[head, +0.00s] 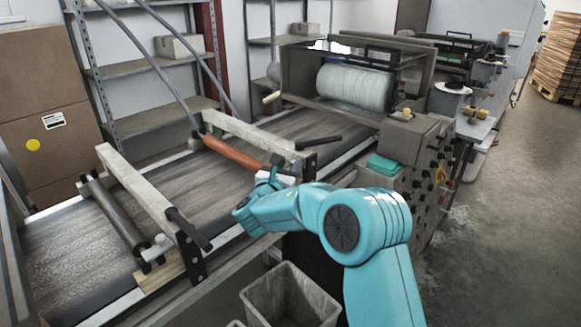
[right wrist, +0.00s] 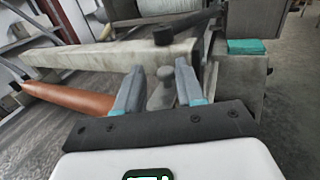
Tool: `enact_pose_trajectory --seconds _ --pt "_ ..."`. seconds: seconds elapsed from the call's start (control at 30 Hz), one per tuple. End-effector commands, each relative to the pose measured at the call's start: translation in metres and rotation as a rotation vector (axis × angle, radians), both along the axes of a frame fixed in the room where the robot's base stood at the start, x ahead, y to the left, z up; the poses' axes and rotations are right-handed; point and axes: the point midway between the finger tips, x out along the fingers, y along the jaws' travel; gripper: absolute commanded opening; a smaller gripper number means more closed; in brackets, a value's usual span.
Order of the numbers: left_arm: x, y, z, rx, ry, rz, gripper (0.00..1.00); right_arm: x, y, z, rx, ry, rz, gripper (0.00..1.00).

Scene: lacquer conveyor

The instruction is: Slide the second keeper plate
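My right gripper (head: 272,178) is at the near end of the far crossbeam, beside the end of the orange-brown roller (head: 235,152). In the right wrist view its two fingers (right wrist: 160,72) stand apart. A grey knobbed piece (right wrist: 162,92), which looks like a keeper plate, shows between them with small gaps on both sides. In the head view the arm and gripper mostly hide this piece. Another pale grey knobbed keeper (head: 157,248) sits at the near end of the dark roller (head: 118,222) by the near crossbeam. My left gripper is not in view.
The far crossbeam (head: 240,130) and near crossbeam (head: 150,190) span the conveyor belt (head: 75,250). Black levers (head: 318,139) stick out at their ends. A grey bin (head: 290,296) stands below. A machine with a large white roll (head: 355,88) is behind; a teal block (head: 383,165) lies beside it.

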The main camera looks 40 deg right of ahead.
Motion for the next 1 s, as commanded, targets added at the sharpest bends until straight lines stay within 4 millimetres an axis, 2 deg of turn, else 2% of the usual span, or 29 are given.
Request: enact_pose_trajectory --seconds 0.33,0.7,0.83,1.0 --pt "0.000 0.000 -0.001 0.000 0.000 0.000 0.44 -0.004 0.002 -0.001 0.002 0.001 -0.005 0.47" --pt "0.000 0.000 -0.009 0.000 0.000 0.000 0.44 -0.028 0.055 -0.002 0.002 0.001 -0.001 0.47" --pt "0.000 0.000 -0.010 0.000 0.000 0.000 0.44 -0.034 0.065 -0.002 0.000 0.001 -0.002 0.47" --pt "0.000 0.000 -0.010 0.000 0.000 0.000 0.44 -0.035 0.066 -0.001 0.000 0.001 -0.004 0.47"
